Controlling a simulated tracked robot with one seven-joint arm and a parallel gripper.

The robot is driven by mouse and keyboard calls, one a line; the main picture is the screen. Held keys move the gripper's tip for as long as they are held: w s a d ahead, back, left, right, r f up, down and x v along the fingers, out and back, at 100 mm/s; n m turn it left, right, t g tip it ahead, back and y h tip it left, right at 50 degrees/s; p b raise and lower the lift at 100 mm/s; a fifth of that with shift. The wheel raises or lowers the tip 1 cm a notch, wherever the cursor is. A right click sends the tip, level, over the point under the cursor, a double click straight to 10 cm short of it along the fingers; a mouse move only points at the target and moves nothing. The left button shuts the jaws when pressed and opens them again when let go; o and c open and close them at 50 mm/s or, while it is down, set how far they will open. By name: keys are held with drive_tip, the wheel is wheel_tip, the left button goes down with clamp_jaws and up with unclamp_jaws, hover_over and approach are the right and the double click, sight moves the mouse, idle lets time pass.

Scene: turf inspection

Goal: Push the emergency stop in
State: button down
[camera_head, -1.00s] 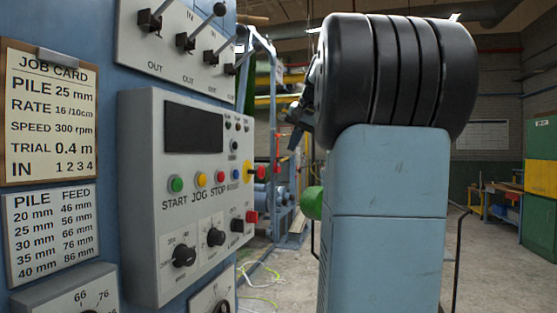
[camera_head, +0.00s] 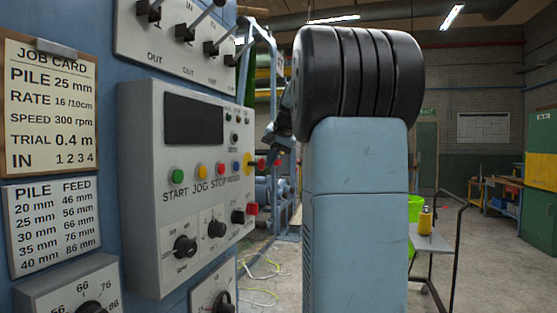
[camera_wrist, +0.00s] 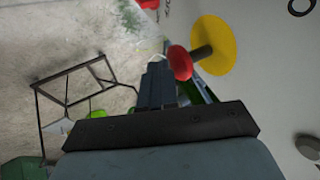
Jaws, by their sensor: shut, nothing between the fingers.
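The emergency stop is a red mushroom button (camera_head: 262,163) on a yellow round plate (camera_head: 248,166), at the right edge of the grey control panel (camera_head: 140,200). In the wrist view the red button (camera_wrist: 180,62) stands out from its yellow plate (camera_wrist: 222,45) on a dark stem. My gripper (camera_wrist: 157,64) is shut and empty, its fingertips just left of the red button in the wrist view. Whether they touch it I cannot tell. In the head view my gripper (camera_head: 270,134) shows dark beside the panel edge, partly hidden by my arm.
The panel has coloured buttons (camera_head: 200,171), dials (camera_head: 185,247) and a lower red knob (camera_head: 252,209). Levers (camera_head: 208,47) stick out above. A job card (camera_head: 50,110) hangs at left. A cart (camera_head: 432,243) with a yellow spool (camera_head: 425,221) stands behind my arm. Open floor lies at right.

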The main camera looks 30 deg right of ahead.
idle(0.3)
drive_tip(key=shift+w+a, duration=0.7)
drive_tip(key=shift+w, duration=0.15)
drive_tip(key=s+d+r, duration=0.2)
drive_tip(key=s+r, duration=0.6)
drive_tip(key=s, duration=0.1)
drive_tip(key=shift+s+d, duration=0.15)
drive_tip(key=shift+d, duration=0.15)
